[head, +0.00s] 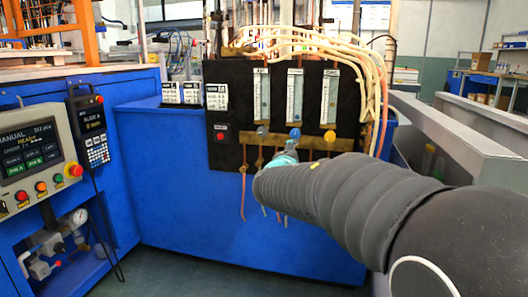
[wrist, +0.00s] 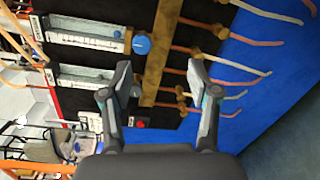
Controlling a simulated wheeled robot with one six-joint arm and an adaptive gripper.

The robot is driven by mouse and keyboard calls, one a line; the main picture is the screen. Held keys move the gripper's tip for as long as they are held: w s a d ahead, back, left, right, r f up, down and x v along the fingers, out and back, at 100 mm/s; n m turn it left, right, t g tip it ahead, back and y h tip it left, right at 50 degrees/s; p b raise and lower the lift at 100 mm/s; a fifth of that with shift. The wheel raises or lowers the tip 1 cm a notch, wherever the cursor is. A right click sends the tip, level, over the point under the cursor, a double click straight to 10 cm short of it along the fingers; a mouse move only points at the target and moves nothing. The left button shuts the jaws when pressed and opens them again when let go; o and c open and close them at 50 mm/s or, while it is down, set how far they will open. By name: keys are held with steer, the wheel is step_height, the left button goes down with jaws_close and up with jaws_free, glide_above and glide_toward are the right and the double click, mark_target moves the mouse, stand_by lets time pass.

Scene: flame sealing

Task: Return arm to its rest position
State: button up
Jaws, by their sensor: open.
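My arm (head: 345,200) reaches in from the lower right in the head view, in front of the blue machine and its black flowmeter panel (head: 224,140). My gripper's end is mostly hidden behind the arm there. In the wrist view my gripper (wrist: 164,80) is open, its two fingers spread apart with nothing between them. Beyond the fingers are the brass bar (wrist: 153,75) and the black panel. The gripper appears close to the valve area, but I cannot tell the exact gap.
A control box (head: 35,160) and a black handheld pendant (head: 90,130) are at the left. Cream hoses (head: 310,45) loop above the flowmeters, and thin copper tubes hang below the brass bar. A grey metal rail (head: 480,130) runs at the right. Floor is open at the front left.

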steer(key=s+d+f+m+g+p, duration=0.1)
steer(key=s+d+f+m+g, duration=0.1)
steer(key=s+f+m+g, duration=0.3)
steer(key=s+d+f+m+g+p, duration=0.1)
steer(key=s+d+f, duration=0.2)
steer(key=s, duration=0.4)
steer(key=s+d+f+m+g+p, duration=0.1)
steer(key=s+d+f+m+g, duration=0.2)
steer(key=s, duration=0.4)
steer(key=s+a+r+m+y+p, duration=0.1)
steer(key=s+a+m+y+p, duration=0.1)
steer(key=s, duration=0.4)
steer(key=s+a+r+m+g+y+p, duration=0.1)
steer(key=s+r+m+y+p, duration=0.1)
steer(key=s, duration=0.5)
steer(key=s+a+r+m+y+p, duration=0.2)
steer(key=s+m+p, duration=0.1)
steer(key=s, duration=0.4)
steer(key=shift+a+m+p, duration=0.35)
steer(key=shift+m, duration=0.05)
steer(key=shift+s, duration=0.1)
